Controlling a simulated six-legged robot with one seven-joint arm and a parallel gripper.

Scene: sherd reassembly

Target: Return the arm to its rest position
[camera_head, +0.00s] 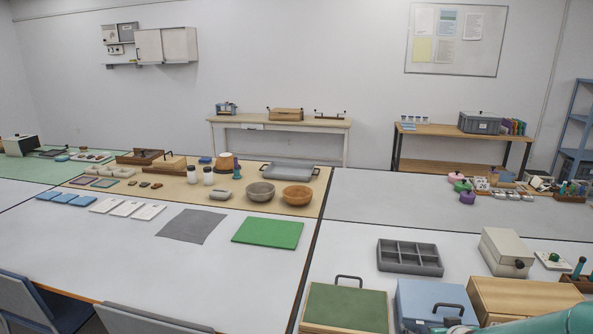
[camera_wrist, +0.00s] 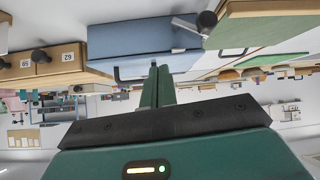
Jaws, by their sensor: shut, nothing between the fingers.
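My gripper (camera_wrist: 155,72) shows in the wrist view, its two green fingers together and nothing between them. The wrist view is upside down. The fingertips overlap the front of a blue box (camera_wrist: 140,38) in the picture; I see no contact, and the gap is hard to judge. In the head view, teal parts of my arm show at the bottom right corner, in front of the blue box (camera_head: 432,300) and a wooden box (camera_head: 525,296). The fingertips cannot be made out there.
A green-lidded box (camera_head: 345,308), a grey compartment tray (camera_head: 410,257) and a cream box (camera_head: 506,252) stand near the arm. Bowls (camera_head: 297,195), a green mat (camera_head: 268,232) and a grey mat (camera_head: 193,226) lie further left. The white tabletop between is clear.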

